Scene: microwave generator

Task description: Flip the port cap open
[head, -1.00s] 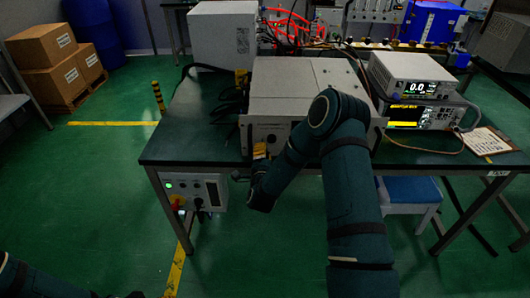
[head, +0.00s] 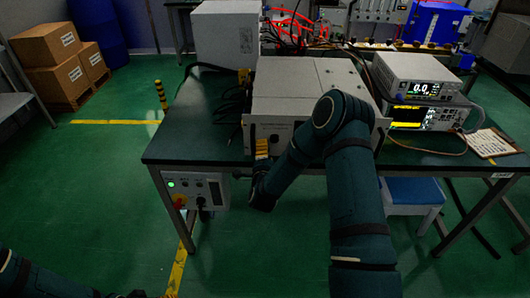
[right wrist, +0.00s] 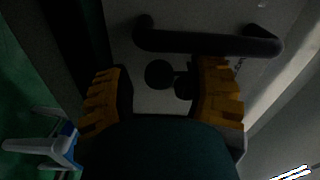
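The grey generator box (head: 310,85) stands on the bench, its front panel facing me. My right gripper (head: 262,150) is at the left part of that panel, its yellow fingertips pointing at it. In the right wrist view the gripper (right wrist: 160,95) is open, one yellow finger on each side. Two dark round parts (right wrist: 159,74) show between the fingers, the right one close to the right finger. I cannot tell which is the port cap or whether a finger touches it. My left arm shows at the bottom left; its fingers are not clear.
A dark bar handle (right wrist: 210,42) crosses the panel just beyond the fingers. A control box (head: 195,190) hangs under the bench's left end. Stacked instruments (head: 415,85) stand right of the generator, and a blue-topped stool (head: 412,192) is below.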

